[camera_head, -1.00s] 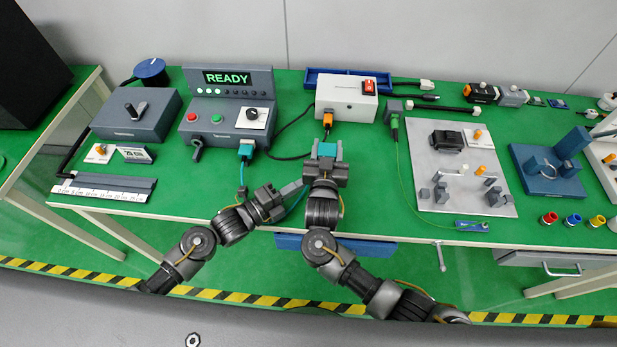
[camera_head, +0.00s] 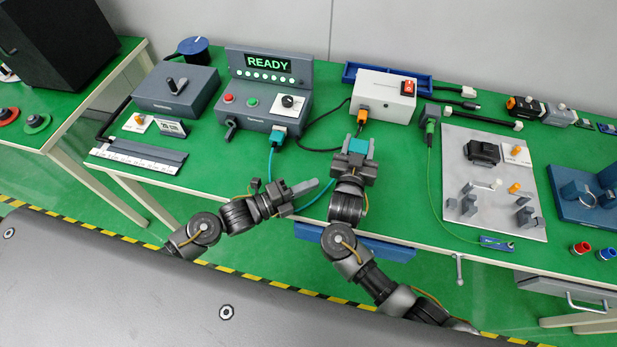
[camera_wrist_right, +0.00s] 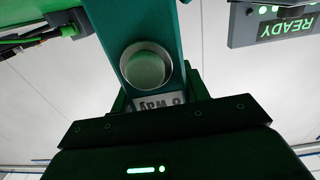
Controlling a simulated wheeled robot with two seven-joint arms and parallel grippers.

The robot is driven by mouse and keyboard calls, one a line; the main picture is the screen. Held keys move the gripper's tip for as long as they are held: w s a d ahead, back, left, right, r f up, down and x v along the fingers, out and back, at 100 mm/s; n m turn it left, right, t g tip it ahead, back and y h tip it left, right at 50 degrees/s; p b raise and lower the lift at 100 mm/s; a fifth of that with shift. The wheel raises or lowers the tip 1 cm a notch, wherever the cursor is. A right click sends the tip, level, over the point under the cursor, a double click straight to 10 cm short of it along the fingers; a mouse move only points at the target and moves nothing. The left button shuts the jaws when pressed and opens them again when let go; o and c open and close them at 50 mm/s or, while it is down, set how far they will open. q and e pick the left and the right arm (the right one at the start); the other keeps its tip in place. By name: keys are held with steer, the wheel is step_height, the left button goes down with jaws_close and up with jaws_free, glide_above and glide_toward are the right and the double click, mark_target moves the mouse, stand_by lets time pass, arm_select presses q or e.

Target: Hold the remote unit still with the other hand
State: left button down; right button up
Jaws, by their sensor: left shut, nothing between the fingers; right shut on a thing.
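A white box with a red switch (camera_head: 385,93) sits at the back middle of the bench. I cannot tell from its small label whether it is the remote unit. An orange plug (camera_head: 362,115) is at its front. My right gripper (camera_head: 358,152) is shut on a teal connector (camera_head: 360,146), just in front of the orange plug. In the right wrist view the teal connector (camera_wrist_right: 150,30) fills the middle, above an upside-down "8 Way" label (camera_wrist_right: 160,102). My left gripper (camera_head: 312,186) is shut and empty, pointing right, left of the right wrist and apart from the white box.
A grey console reading READY (camera_head: 268,65) stands left of the white box, with a teal cable (camera_head: 272,160) from its front. A black cable (camera_head: 318,149) lies between them. A metal plate with fixtures (camera_head: 493,180) is at the right. Green bench is clear at front left.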

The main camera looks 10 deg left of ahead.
steer(key=o, duration=1.1)
steer(key=shift+d+f, duration=0.1)
steer(key=shift+f, duration=0.05)
steer(key=shift+c, duration=0.2)
